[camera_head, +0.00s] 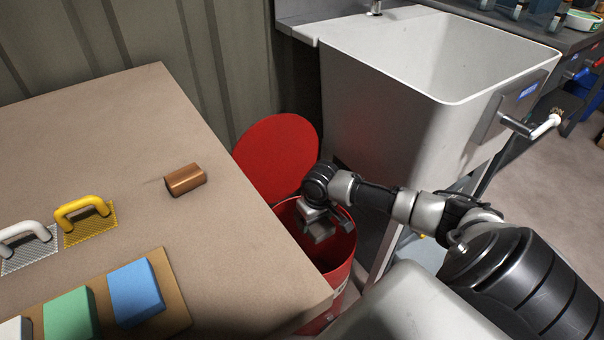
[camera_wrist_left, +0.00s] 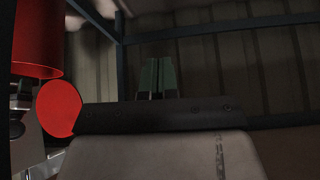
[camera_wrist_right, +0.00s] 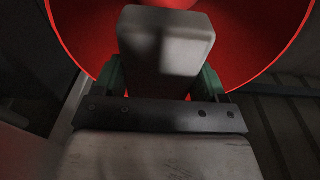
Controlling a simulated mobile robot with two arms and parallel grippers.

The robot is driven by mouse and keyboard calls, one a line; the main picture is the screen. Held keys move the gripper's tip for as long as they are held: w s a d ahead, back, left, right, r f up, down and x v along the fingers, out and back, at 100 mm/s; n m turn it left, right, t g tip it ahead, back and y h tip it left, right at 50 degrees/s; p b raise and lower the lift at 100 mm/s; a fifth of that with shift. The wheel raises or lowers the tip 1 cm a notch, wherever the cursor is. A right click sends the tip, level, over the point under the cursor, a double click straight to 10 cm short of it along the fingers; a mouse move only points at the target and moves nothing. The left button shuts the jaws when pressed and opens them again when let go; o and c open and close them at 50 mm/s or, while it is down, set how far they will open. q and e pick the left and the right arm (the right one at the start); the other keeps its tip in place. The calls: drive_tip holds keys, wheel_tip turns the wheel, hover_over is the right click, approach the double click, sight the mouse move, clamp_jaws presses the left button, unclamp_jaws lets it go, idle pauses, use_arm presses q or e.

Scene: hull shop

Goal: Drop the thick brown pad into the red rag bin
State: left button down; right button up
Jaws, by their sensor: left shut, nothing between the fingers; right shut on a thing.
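A brown block (camera_head: 185,180) with a rounded top lies on the table, apart from both grippers. The red bin (camera_head: 343,268) stands beside the table's right edge with its round red lid (camera_head: 277,157) raised. My right gripper (camera_head: 322,228) is over the bin's mouth, shut on a pale grey block (camera_wrist_right: 166,50). The right wrist view shows the bin's red inside (camera_wrist_right: 240,30) beyond that block. My left gripper (camera_wrist_left: 157,78) is shut and empty in the left wrist view. It is out of the head view.
A tan board (camera_head: 177,304) on the table (camera_head: 110,130) bears blue (camera_head: 136,292), green (camera_head: 70,315) and white blocks. Yellow-handled (camera_head: 83,206) and white-handled tools lie behind it. A large white sink (camera_head: 380,90) stands behind the bin.

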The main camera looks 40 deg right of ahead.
drive_tip(key=shift+f+b, duration=0.95)
drive_tip(key=shift+b, duration=0.15)
use_arm(q)
drive_tip(key=w+d+r+t+h, duration=0.2)
drive_tip(key=w+d+r+t, duration=0.1)
drive_tip(key=w+r+t, duration=0.3)
drive_tip(key=shift+w+t, duration=0.5)
drive_tip(key=shift+t, duration=0.1)
use_arm(e)
drive_tip(key=shift+f, duration=0.1)
drive_tip(key=o, duration=1)
